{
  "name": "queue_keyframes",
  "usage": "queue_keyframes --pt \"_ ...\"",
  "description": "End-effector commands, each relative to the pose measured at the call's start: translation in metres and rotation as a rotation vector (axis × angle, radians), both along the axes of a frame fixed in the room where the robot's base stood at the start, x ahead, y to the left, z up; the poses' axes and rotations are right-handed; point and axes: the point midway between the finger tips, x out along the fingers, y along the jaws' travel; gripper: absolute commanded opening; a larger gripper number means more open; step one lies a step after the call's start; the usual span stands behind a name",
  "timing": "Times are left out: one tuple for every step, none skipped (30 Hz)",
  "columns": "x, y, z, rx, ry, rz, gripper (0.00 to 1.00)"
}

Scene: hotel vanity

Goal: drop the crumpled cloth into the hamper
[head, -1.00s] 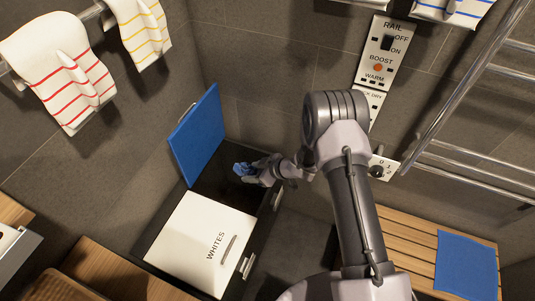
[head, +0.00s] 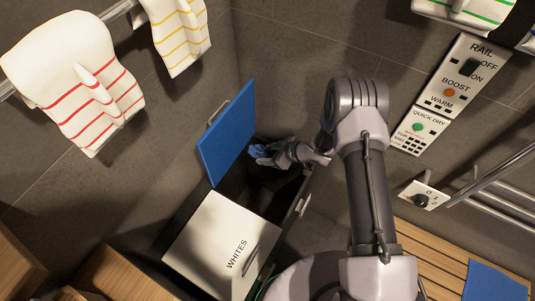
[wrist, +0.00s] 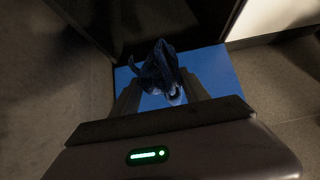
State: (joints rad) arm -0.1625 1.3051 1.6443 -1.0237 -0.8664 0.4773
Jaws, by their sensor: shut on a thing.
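The crumpled cloth (head: 262,151) is blue, and it also shows bunched between the fingers in the wrist view (wrist: 160,70). My gripper (head: 268,154) is shut on it. In the head view it is at the back of the hamper, near the raised blue lid. The hamper (head: 176,238) is dark with two compartments. The rear compartment's blue lid (head: 228,136) stands open and its inside is dark. The front compartment is covered by a white lid (head: 213,247) marked WHITES. I cannot tell how high the cloth is above the opening.
Striped towels (head: 80,80) hang on a rail at the upper left. A control panel (head: 455,75) is on the wall at right. A slatted wooden bench (head: 430,255) with a flat blue cloth (head: 495,282) is at lower right, below metal rails.

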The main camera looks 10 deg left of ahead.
Motion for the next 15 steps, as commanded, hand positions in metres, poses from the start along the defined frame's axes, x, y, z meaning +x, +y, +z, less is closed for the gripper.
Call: queue_keyframes --pt "0.000 0.000 -0.001 0.000 0.000 0.000 0.14" --pt "0.000 0.000 -0.003 0.000 0.000 0.000 0.14" --pt "0.000 0.000 -0.005 0.000 0.000 0.000 0.14" --pt "0.000 0.000 -0.008 0.000 0.001 -0.001 0.14" --pt "0.000 0.000 -0.011 0.000 0.001 -0.001 0.14" --pt "0.000 0.000 -0.016 0.000 0.001 -0.001 0.14" --pt "-0.001 0.000 -0.021 0.000 0.002 0.000 0.14" --pt "-0.001 0.000 -0.025 0.000 0.002 0.000 0.14" --pt "-0.001 0.000 -0.032 0.000 0.002 0.000 0.14" --pt "-0.001 0.000 -0.037 0.000 0.002 0.000 0.14" --pt "-0.001 0.000 -0.042 -0.001 0.001 -0.001 0.14" --pt "-0.001 0.000 -0.049 0.000 0.000 0.000 0.14" --pt "-0.001 0.000 -0.053 0.000 0.000 0.000 0.14" --pt "-0.001 0.000 -0.057 0.000 0.000 0.000 0.14" --pt "-0.001 0.000 -0.060 0.000 0.000 0.000 0.14"
